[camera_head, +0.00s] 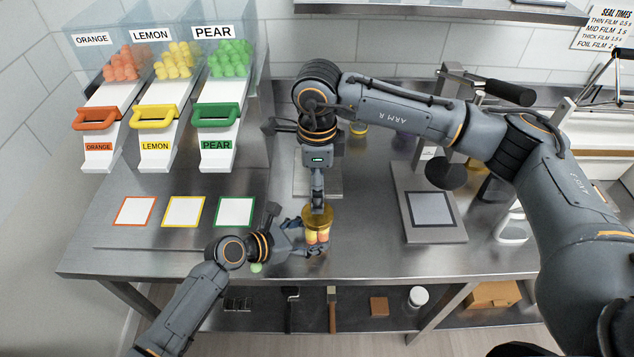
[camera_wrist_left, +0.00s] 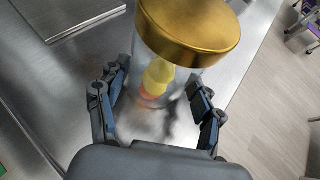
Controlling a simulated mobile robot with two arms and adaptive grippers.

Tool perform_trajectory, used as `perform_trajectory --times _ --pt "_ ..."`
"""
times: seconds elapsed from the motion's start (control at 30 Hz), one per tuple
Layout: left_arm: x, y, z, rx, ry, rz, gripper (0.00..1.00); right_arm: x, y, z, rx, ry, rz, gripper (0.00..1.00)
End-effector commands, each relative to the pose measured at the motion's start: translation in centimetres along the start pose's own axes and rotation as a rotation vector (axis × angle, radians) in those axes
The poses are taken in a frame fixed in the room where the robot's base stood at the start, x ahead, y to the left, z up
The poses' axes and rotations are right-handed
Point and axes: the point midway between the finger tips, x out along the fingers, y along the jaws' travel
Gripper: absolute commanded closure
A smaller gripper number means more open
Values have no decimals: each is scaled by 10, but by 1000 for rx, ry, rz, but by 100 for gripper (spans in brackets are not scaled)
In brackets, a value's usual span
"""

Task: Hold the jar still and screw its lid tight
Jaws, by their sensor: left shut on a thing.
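The clear jar (camera_head: 317,237) stands upright near the front of the steel table, with yellow and orange-red gummies inside. Its gold lid (camera_head: 314,217) sits on top, and it also shows in the left wrist view (camera_wrist_left: 188,30). My left gripper (camera_head: 309,237) comes from the left and is shut around the jar's body below the lid, one finger on each side in the left wrist view (camera_wrist_left: 158,82). My right gripper (camera_head: 318,200) points straight down at the lid from above. Its narrow fingers overlap the lid's top, and their grip cannot be made out.
Orange, lemon and pear dispensers (camera_head: 156,110) stand at the back left, with three colour-framed pads (camera_head: 184,211) before them. A device with a grey square plate (camera_head: 431,208) stands to the right. Tools lie on the lower shelf.

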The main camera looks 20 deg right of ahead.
Motion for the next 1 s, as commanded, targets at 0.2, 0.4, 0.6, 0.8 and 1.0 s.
perform_trajectory --times 0.2,0.4,0.6,0.8,1.0 --pt "0 -1 -4 0 7 -1 96 18 -1 -2 5 7 -7 11" --pt "0 -1 -4 0 7 -1 96 48 -1 -2 5 7 -5 11" --pt "0 0 -4 0 7 -1 96 73 -1 -2 5 6 -6 11" --pt "0 0 -4 0 7 -1 96 86 -2 -2 4 4 -7 11" --pt "0 0 -4 0 7 -1 96 90 -2 -2 4 5 -8 11"
